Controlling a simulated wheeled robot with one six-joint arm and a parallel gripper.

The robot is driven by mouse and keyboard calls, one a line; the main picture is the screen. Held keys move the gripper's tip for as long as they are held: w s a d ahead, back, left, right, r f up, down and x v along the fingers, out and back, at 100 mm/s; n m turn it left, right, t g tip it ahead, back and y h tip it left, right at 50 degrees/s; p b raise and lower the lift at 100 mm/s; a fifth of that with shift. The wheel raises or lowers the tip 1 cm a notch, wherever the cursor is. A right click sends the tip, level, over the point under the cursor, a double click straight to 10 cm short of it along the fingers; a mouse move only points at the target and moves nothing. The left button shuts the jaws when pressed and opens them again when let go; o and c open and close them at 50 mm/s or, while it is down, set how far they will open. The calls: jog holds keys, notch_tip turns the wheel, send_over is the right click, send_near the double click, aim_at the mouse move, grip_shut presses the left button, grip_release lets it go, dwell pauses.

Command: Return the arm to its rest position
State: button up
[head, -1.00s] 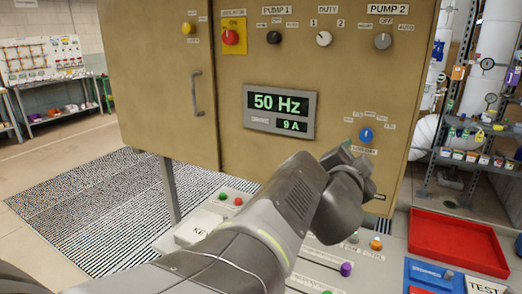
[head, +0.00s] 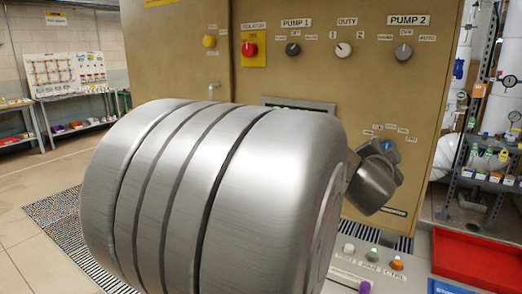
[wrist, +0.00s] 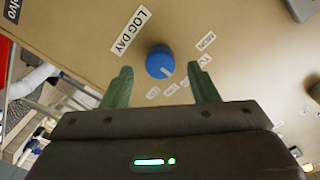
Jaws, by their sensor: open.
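My gripper (wrist: 161,90) is open in the wrist view, its two green fingers apart with nothing between them. A blue knob (wrist: 160,62) on the tan panel shows just beyond the fingertips, and the fingers do not appear to touch it. Labels, one reading LOG DAY, surround the knob. In the head view my large grey arm link fills the middle and hides much of the panel. The blue knob (head: 388,146) shows only in part behind the end of my arm, and the fingers are hidden there.
The tan control cabinet (head: 290,75) stands close in front, with selector knobs along its top. Its display (head: 300,104) is mostly hidden. A red tray (head: 478,259) lies at the right, near a shelf rack (head: 487,180). Open floor (head: 45,180) is at the left.

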jog(key=shift+x, duration=1.25)
jog(key=shift+s, duration=0.1)
jog(key=p+v, duration=0.3)
jog(key=v, duration=1)
jog(key=shift+n, duration=0.5)
jog(key=b+x, duration=0.1)
jog(key=x, duration=1.2)
jog(key=shift+r+b, duration=0.2)
jog(key=shift+b, duration=0.2)
jog(key=n+p, duration=0.2)
jog(key=n, duration=0.1)
jog(key=shift+p, duration=0.35)
jog(key=n+p, duration=0.4)
jog(key=shift+s+a+f+n+p, duration=0.15)
jog(key=shift+s+a+n+p, duration=0.2)
jog(key=shift+n+p, duration=0.65)
jog(key=shift+s+a+f+n+p, duration=0.15)
jog(key=shift+s+n+p, duration=0.25)
jog(key=shift+n+p, duration=0.55)
